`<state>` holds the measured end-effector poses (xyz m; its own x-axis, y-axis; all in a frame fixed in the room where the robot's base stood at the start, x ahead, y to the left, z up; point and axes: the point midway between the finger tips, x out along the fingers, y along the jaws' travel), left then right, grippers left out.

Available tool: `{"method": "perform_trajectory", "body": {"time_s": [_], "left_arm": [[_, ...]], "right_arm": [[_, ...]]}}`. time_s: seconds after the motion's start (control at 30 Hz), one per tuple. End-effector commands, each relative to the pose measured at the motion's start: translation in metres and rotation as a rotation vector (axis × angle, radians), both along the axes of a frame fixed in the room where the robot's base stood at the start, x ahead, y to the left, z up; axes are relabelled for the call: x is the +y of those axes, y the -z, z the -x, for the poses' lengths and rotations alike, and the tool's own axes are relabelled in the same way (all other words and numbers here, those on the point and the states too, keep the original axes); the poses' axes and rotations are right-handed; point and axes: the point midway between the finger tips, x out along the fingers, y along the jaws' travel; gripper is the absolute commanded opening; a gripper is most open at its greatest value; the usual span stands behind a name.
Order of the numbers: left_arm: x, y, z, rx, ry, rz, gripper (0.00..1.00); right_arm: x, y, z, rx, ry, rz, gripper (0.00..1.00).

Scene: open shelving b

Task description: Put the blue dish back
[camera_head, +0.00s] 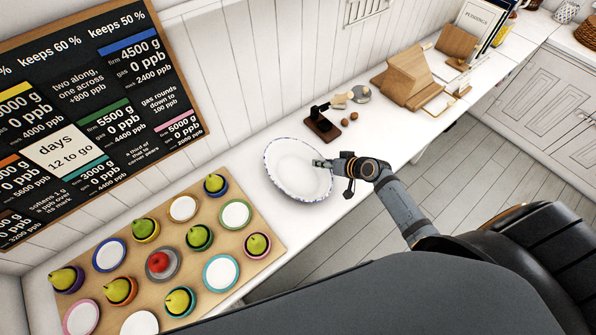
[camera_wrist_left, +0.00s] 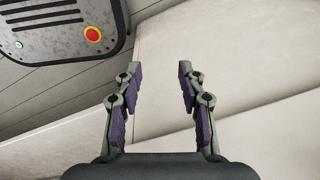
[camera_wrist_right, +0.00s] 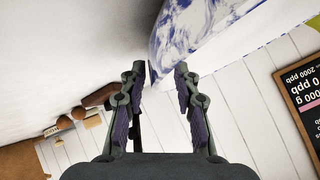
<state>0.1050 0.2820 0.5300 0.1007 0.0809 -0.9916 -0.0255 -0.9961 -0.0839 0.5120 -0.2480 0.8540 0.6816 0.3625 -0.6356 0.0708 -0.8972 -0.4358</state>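A large white dish with a blue-flecked rim (camera_head: 298,170) stands on the counter right of the wooden board. My right gripper (camera_head: 318,162) is at its right edge. In the right wrist view, the blue-patterned dish (camera_wrist_right: 190,30) is close beyond the open fingers (camera_wrist_right: 158,72); I cannot tell whether they touch it. A small white dish with a blue rim (camera_head: 110,255) lies empty on the board. My left gripper (camera_wrist_left: 158,70) is open and empty in the left wrist view; it does not show in the head view.
The wooden board (camera_head: 262,226) holds several coloured-rim dishes, some with pears, and a grey one with a red apple (camera_head: 158,262). A dark stand (camera_head: 322,124) and small brown pieces lie behind the large dish. A wooden holder (camera_head: 405,76) stands farther right. A chalkboard (camera_head: 95,115) hangs on the wall.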

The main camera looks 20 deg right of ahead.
Motion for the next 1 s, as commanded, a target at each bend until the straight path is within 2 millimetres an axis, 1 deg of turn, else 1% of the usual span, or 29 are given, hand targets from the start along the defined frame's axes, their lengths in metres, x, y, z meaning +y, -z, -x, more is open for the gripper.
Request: {"method": "perform_trajectory", "body": {"time_s": [0.03,0.1,0.33,0.37,0.5,0.6,1.0], "left_arm": [[-0.0032,-0.0006,0.0004,0.001,-0.002,0.004,0.40],[-0.0069,-0.0006,0.0005,0.001,-0.003,0.008,0.40],[-0.0086,-0.0002,0.0002,0.000,-0.003,0.010,0.40],[-0.0085,-0.0001,0.0002,0.000,-0.003,0.010,0.40],[-0.0082,-0.0001,0.0001,0.000,-0.003,0.010,0.40],[-0.0071,-0.0002,0.0001,0.000,-0.003,0.008,0.40],[-0.0039,-0.0006,-0.0006,-0.001,-0.001,0.005,0.40]], "right_arm": [[0.0032,0.0036,-0.0055,-0.001,0.003,-0.004,0.31],[0.0054,0.0081,-0.0094,0.000,0.001,-0.002,0.31],[0.0063,0.0105,-0.0107,0.000,-0.001,0.001,0.31],[0.0062,0.0105,-0.0107,0.000,-0.001,0.001,0.30],[0.0061,0.0104,-0.0105,0.000,-0.001,0.001,0.11],[0.0060,0.0103,-0.0105,0.000,0.000,0.000,0.00],[0.0061,0.0103,-0.0103,0.000,0.000,0.000,0.00]]}}
